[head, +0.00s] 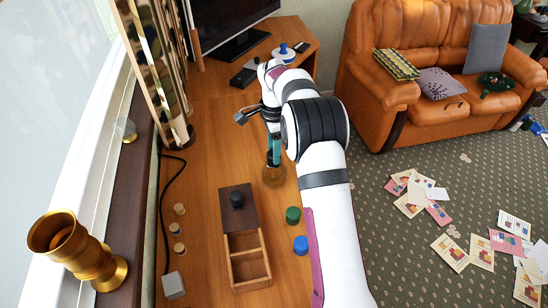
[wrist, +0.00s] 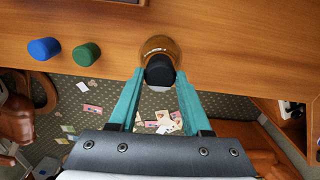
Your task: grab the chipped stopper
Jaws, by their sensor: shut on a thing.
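My gripper (head: 274,158) points down at the table near its right edge, over a round amber-brown piece (head: 273,178). In the wrist view my gripper (wrist: 159,76) has its teal fingers on either side of a black stopper (wrist: 160,68) with a paler grey end, and is shut on it. The stopper is in front of the brown piece (wrist: 158,44), which bears small pale lettering; I cannot tell whether it is seated in it. No chip can be made out. The fingers hide most of the stopper in the head view.
A green stopper (head: 293,215) and a blue stopper (head: 301,245) stand near the right table edge. A wooden box (head: 265,262) with a dark lid (head: 230,212) is left of them. Small wooden pegs (head: 179,229) and a grey block (head: 173,286) are further left.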

